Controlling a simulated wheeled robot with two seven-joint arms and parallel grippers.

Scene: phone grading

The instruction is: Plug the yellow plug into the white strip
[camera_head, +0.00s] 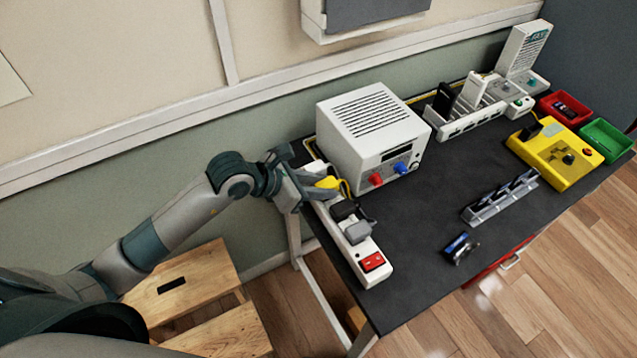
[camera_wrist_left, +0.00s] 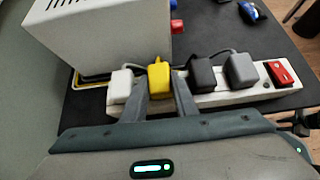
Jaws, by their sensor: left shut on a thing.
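The white strip (camera_head: 376,278) lies along the left edge of the dark table; it also shows in the left wrist view (camera_wrist_left: 228,99). My left gripper (camera_head: 314,187) is at the strip's far part, shut on the yellow plug (camera_head: 328,183). In the left wrist view, the yellow plug (camera_wrist_left: 159,77) stands upright between the two fingers, over the strip, between a white plug (camera_wrist_left: 120,86) and a black plug (camera_wrist_left: 201,76). Its underside is hidden, so I cannot tell whether it is seated. My right gripper is not in view.
A grey plug (camera_head: 358,231) and a red switch (camera_head: 373,262) are on the strip's near part. A white power supply box (camera_head: 362,133) stands close beside the strip. A phone rack (camera_head: 500,200) and a blue item (camera_head: 459,247) lie right. Wooden stools stand below left.

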